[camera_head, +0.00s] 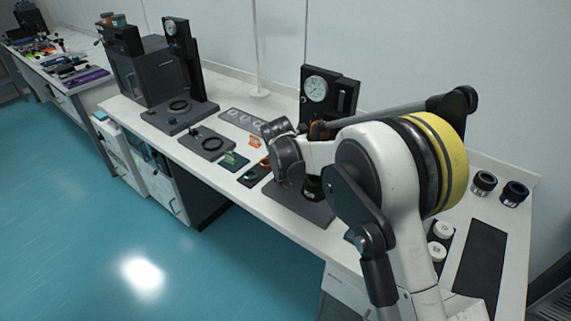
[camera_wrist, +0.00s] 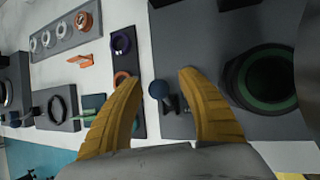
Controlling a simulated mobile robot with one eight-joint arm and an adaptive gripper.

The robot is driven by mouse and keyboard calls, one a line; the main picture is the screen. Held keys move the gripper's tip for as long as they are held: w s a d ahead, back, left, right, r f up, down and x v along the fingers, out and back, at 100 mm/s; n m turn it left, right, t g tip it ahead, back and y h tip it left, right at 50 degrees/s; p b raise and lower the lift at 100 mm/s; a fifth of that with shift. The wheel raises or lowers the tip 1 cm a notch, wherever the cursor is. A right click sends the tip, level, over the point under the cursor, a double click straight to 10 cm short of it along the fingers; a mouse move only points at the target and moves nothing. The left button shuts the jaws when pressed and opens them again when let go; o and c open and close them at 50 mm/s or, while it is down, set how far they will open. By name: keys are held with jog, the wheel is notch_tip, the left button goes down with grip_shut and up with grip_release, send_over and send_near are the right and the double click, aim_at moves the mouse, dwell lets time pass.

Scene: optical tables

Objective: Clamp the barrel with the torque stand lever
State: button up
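The torque stand (camera_head: 343,93) has a dial gauge on its upright and a dark base plate (camera_wrist: 205,35), partly hidden by my arm in the head view. A dark round barrel (camera_wrist: 262,80) with a green inner ring is on the base, at the right of the wrist view. The lever shows as a small blue-grey ball knob (camera_wrist: 158,88) near the plate's left edge. My gripper (camera_wrist: 159,76) is open, with its yellow fingers on either side of the knob and a gap on both sides. Its fingers cannot be made out in the head view.
A dark strip with a purple ring (camera_wrist: 121,42) and an orange ring lies left of the base. A grey tray of rings (camera_wrist: 62,35) and an orange part (camera_wrist: 81,60) are farther left.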

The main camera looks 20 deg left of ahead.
jog(key=shift+a, duration=0.15)
jog(key=shift+s, duration=0.1)
jog(key=v, duration=1.2)
